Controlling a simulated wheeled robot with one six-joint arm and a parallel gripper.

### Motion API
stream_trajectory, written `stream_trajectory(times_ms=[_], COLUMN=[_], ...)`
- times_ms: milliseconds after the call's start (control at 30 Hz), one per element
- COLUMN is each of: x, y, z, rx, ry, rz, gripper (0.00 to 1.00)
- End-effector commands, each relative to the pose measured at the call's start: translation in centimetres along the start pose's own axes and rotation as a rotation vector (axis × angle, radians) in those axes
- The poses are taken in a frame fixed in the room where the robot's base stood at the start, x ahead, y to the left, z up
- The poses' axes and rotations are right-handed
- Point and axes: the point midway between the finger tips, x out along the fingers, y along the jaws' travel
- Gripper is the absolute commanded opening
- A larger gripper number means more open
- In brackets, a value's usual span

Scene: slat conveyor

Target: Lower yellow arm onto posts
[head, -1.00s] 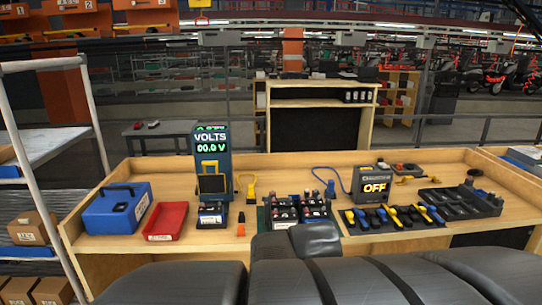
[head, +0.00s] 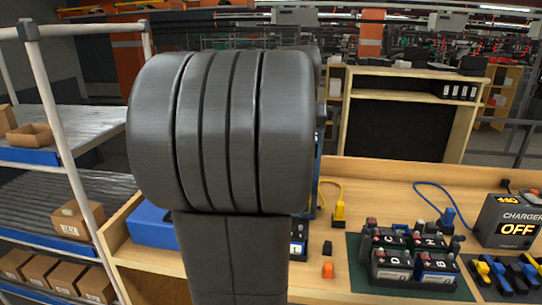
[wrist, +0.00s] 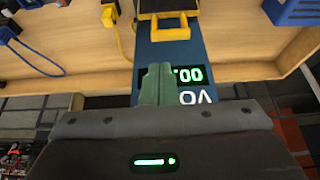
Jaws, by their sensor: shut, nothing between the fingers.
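The yellow arm (wrist: 160,15) shows at the top edge of the wrist view, on the blue volt meter (wrist: 165,50). Its contact with any posts is out of that frame. The meter's green digits (wrist: 187,74) are upside down there. My gripper (wrist: 155,75) is shut and empty, its fingertips over the meter's display end, apart from the yellow arm in the picture. In the head view my own arm covers nearly all of the meter and the yellow arm. Part of a small battery (head: 299,240) shows beside my arm; its posts are mostly hidden.
A yellow-cabled plug (head: 338,212) stands right of the meter. Several batteries (head: 398,268) sit on a green mat. A charger (head: 510,222) reads OFF. An orange piece (head: 327,270) lies near the front. A blue box (head: 152,226) is at left.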

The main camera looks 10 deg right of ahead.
Motion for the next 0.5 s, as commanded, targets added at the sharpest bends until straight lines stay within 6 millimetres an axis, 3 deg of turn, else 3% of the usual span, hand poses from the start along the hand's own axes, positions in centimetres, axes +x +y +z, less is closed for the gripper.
stream_trajectory(times_ms=[500], x=[0.13], y=[0.23], z=[-0.59], rx=[0.016], ry=[0.004], rz=[0.002], gripper=[0.0])
